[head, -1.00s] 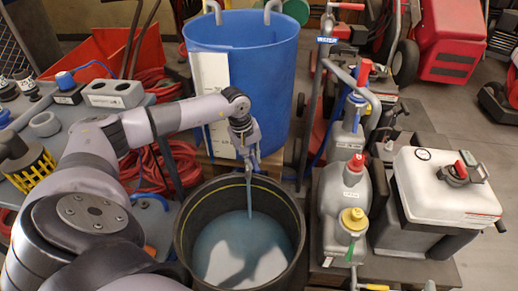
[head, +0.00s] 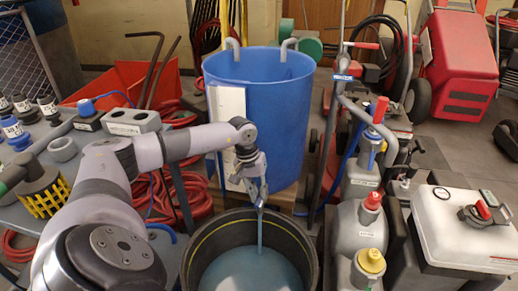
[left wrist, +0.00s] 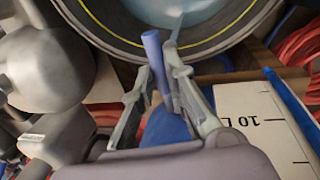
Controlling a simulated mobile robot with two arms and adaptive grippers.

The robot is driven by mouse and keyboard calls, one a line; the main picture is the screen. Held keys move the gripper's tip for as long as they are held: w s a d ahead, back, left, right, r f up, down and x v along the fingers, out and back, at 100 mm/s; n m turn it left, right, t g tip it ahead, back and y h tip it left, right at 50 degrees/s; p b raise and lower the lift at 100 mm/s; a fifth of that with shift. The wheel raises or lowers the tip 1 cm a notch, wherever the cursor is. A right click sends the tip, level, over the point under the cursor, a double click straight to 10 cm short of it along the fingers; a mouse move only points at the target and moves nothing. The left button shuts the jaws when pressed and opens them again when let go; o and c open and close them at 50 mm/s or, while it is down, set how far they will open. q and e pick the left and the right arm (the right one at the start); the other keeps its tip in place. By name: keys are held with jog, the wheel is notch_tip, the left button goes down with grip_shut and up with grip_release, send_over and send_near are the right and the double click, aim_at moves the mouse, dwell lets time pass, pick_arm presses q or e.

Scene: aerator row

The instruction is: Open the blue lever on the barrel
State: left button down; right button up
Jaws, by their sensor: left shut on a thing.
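The blue barrel (head: 268,105) stands behind the black tub (head: 205,232), with a pale scale strip (head: 228,120) on its side. My left gripper (head: 260,204) is low at the barrel's front, above the tub. In the left wrist view the blue lever (left wrist: 153,55) stands between the fingers of my left gripper (left wrist: 157,78), which is shut on it. A thin bluish stream (head: 259,235) runs down from the outlet into the liquid in the tub; it also shows in the wrist view (left wrist: 177,28). The outlet itself is mostly hidden by the gripper. My right gripper is not in view.
A grey cart (head: 92,160) with bottles and blocks stands at the left. Grey containers with red and yellow caps (head: 365,240) stand close to the tub's right. A white-topped tank (head: 460,235) is further right. Red hoses (head: 160,195) lie behind my arm.

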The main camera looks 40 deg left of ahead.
pick_arm(q)
jog(key=c, duration=1.6)
grip_release()
jog(key=shift+r, duration=0.15)
notch_tip(320, 180, up, 12)
jog(key=s+a, duration=0.1)
jog(key=a, duration=0.1)
jog(key=shift+s+f, duration=0.15)
jog(key=shift+f, duration=0.05)
